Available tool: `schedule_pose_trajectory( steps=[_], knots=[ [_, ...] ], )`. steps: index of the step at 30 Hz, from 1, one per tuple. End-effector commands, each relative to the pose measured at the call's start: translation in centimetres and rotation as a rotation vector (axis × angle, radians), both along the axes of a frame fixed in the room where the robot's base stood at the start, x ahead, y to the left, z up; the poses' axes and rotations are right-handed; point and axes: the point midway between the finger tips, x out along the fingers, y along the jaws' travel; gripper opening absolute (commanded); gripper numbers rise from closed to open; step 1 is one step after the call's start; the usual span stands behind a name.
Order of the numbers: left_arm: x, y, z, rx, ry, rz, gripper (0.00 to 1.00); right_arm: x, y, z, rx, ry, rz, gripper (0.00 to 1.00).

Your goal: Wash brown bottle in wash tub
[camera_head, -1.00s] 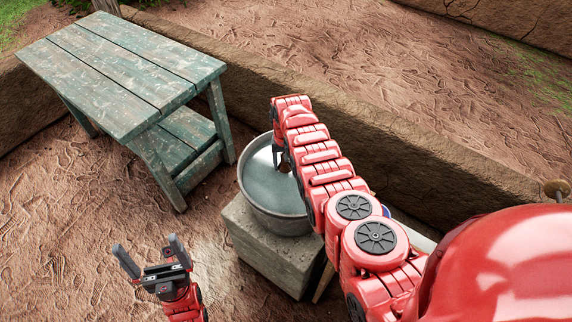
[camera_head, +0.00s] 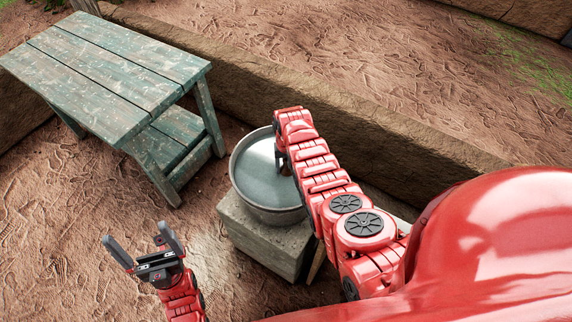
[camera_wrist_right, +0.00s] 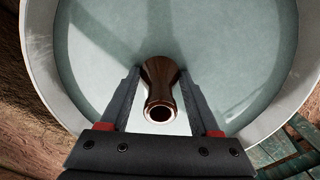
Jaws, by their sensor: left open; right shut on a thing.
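The wash tub (camera_head: 236,187) is a round grey metal basin of pale water on a stone block. It fills most of the right wrist view (camera_wrist_right: 42,62). The brown bottle (camera_wrist_right: 161,92) is glossy, with its open mouth facing the right wrist camera and its lower part in or over the water. My right gripper (camera_wrist_right: 160,76) is shut on the bottle, with one finger on each side of its neck. In the head view my right arm largely hides the bottle and that gripper. My left gripper (camera_head: 143,247) is open and empty above the ground, left of the tub.
A weathered green wooden table (camera_head: 115,75) with a lower shelf stands at upper left, its top bare. The stone block (camera_head: 262,240) bears the tub. A low mud wall (camera_head: 400,140) runs behind it. Bare earth lies between table and block.

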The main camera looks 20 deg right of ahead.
Motion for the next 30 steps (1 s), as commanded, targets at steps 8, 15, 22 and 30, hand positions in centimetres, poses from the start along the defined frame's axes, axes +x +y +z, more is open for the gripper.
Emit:
schedule_pose_trajectory(
  steps=[8,15,22,30],
  knots=[
    [0.0,0.0,3.3,0.0,0.0,0.0,1.0,0.1,0.0,4.2,0.0,-0.002,0.0,0.01],
    [0.0,0.0,5.3,0.0,0.0,0.0,1.0,0.1,0.0,7.3,0.0,-0.004,0.0,0.01],
    [0.0,0.0,7.0,0.0,0.0,0.0,1.0,0.1,0.0,10.2,0.0,-0.003,0.0,0.01],
    [0.0,0.0,8.7,0.0,0.0,0.0,1.0,0.2,0.0,13.7,0.0,-0.004,0.0,0.01]
  ],
)
